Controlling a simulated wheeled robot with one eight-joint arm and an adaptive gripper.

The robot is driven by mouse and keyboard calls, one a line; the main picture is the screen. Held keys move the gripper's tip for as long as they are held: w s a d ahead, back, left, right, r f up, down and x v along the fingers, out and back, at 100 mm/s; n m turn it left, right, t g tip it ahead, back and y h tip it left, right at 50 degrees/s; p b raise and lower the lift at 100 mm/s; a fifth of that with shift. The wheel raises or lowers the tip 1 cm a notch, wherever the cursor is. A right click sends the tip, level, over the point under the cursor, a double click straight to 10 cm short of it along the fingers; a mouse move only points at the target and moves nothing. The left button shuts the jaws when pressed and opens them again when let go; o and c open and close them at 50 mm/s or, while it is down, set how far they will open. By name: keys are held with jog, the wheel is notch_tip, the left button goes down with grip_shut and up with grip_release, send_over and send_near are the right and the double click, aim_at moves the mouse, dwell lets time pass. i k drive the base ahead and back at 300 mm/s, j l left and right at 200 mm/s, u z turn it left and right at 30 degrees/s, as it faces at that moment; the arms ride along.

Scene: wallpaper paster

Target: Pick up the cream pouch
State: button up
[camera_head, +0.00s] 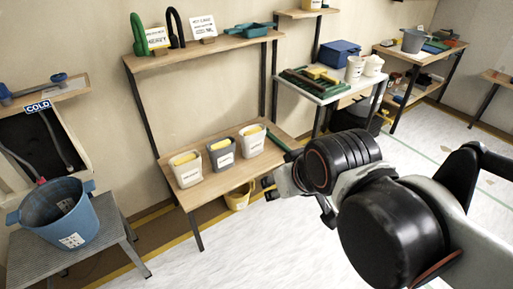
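I cannot make out a thing that is clearly a cream pouch. On the wooden bench (223,180) stand a cream labelled container (188,174) at the left, a grey one (221,157) in the middle and another cream one (251,145) at the right. Each has something yellow in its top. My gripper (267,187) shows small and dark at the end of my arm, just beyond the bench's front right edge and apart from the containers. Its fingers are too small and partly hidden by my arm to tell if they are open.
A yellowish bucket (239,198) stands beneath the bench. A blue bucket (62,222) is on a grey stool (113,230) at the left. A shelf (205,48) with signs spans above the bench. A side table (327,96) bears white tubs. Floor in front is clear.

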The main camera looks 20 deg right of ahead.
aim_at(187, 168)
jog(key=u, duration=1.4)
jog(key=l+z, duration=0.15)
jog(key=z, duration=0.3)
jog(key=l+z, duration=0.15)
jog(key=z, duration=0.3)
jog(key=i+j, duration=0.15)
jog(key=j, duration=0.2)
jog(key=i+j, duration=0.15)
jog(key=j, duration=0.25)
jog(key=i+j, duration=0.15)
jog(key=j, duration=0.2)
jog(key=i+j+z, duration=0.1)
jog(key=j, duration=0.25)
jog(key=i+j, duration=0.15)
jog(key=j, duration=0.25)
jog(key=i+j, duration=0.15)
jog(key=j, duration=0.2)
jog(key=i+j, duration=0.1)
jog(key=j, duration=0.3)
